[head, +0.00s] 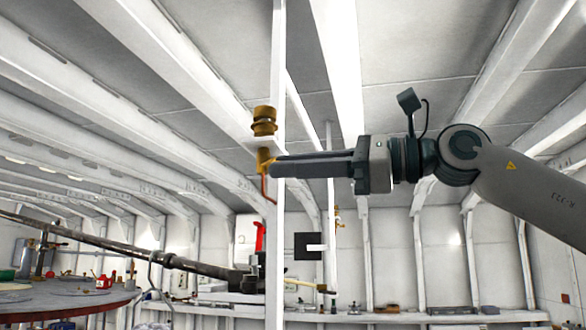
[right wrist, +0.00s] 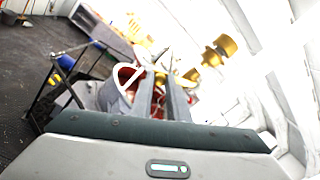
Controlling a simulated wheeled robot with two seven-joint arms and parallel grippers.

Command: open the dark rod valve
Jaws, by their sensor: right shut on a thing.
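A brass valve (head: 264,120) sits on a white upright post, with a second brass part (head: 264,158) just below it. A thin copper-coloured rod (head: 268,190) curves down under the lower part. My right gripper (head: 274,167) reaches in from the right, its fingertips at the lower brass part. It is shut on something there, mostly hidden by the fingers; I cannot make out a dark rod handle. In the right wrist view the two fingers (right wrist: 163,70) point away from the camera, and the brass valve (right wrist: 220,50) shows to their right. My left gripper is not in view.
The white post (head: 276,60) stands close by the fingertips. A round table (head: 60,300) with a dark long pipe (head: 130,250) above it is at the left. A cluttered bench (head: 400,318) runs along the far wall. White beams cross the ceiling.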

